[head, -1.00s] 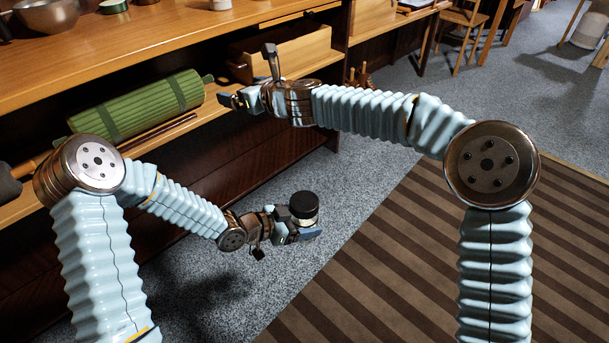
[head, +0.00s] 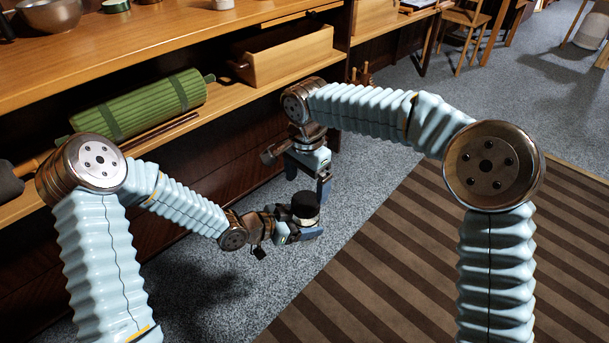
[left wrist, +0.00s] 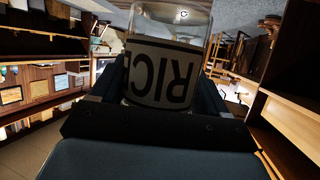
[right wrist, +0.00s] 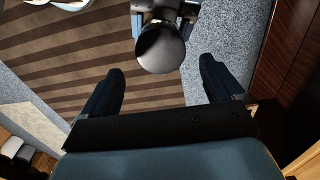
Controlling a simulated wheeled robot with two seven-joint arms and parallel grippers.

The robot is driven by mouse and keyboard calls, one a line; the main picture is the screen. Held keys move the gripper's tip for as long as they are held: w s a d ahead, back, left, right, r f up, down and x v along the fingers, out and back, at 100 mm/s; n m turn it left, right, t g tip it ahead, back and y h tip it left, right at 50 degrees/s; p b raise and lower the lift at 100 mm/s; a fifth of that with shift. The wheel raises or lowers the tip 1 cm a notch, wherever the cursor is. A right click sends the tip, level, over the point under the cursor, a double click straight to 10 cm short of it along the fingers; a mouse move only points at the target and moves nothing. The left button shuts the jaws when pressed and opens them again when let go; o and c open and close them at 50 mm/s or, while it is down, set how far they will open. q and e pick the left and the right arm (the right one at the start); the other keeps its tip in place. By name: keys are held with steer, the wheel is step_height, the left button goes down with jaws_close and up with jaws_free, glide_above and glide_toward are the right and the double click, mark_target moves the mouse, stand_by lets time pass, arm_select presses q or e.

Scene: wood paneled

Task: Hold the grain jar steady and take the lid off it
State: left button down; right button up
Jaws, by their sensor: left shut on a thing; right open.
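The grain jar (head: 309,221) is held upright in the air over the grey floor, with its dark round lid (head: 305,203) on top. My left gripper (head: 298,234) is shut around the jar's body. In the left wrist view the clear jar (left wrist: 165,75) sits between the fingers, its pale label showing "RIC" upside down. My right gripper (head: 307,179) is open and empty just above the lid, fingers pointing down. In the right wrist view the lid (right wrist: 160,48) lies ahead of the spread fingers, apart from them. The lid hides most of the jar there.
A wooden shelf unit (head: 190,60) stands at the left and back. A rolled green mat (head: 140,108) and an open wooden box (head: 285,58) rest on its lower shelf. A striped brown rug (head: 400,250) covers the floor at right. The space around the jar is clear.

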mark_target(306, 200)
step_height(306, 200, down, 6)
steer(key=shift+f, duration=0.15)
steer(key=shift+c, duration=0.4)
steer(key=c, duration=1)
steer(key=n, duration=0.3)
steer(key=o, duration=1.2)
steer(key=shift+c, duration=0.2)
